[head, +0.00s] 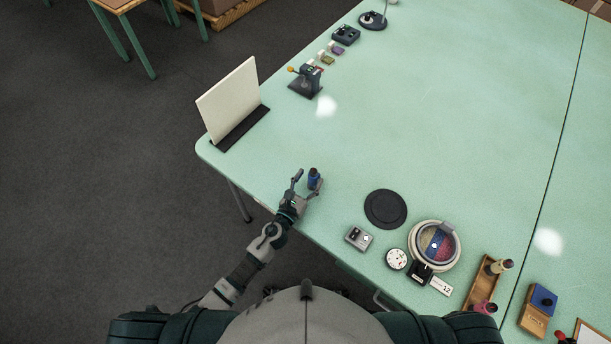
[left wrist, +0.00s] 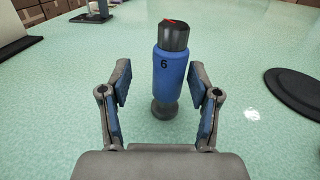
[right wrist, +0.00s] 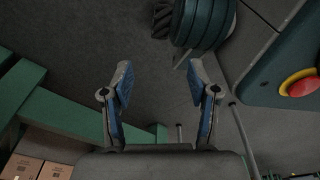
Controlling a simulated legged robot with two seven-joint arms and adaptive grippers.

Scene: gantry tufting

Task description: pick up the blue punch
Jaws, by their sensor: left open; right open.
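The blue punch (head: 313,178) stands upright near the table's left front edge. In the left wrist view the blue punch (left wrist: 170,78) has a black top with a red mark, a "6" on its side and a dark round foot. My left gripper (head: 308,181) is open, with its fingers to either side of the punch as seen in the left wrist view (left wrist: 159,80). Gaps show between both fingers and the punch; how deep it sits between them I cannot tell. My right gripper (right wrist: 162,80) is open and empty above the dark floor, away from the punch.
On the green table (head: 430,110), a white upright panel (head: 228,98) stands left of the punch. A black disc (head: 385,209), a grey box (head: 358,238) and a round tray (head: 434,268) lie to its right.

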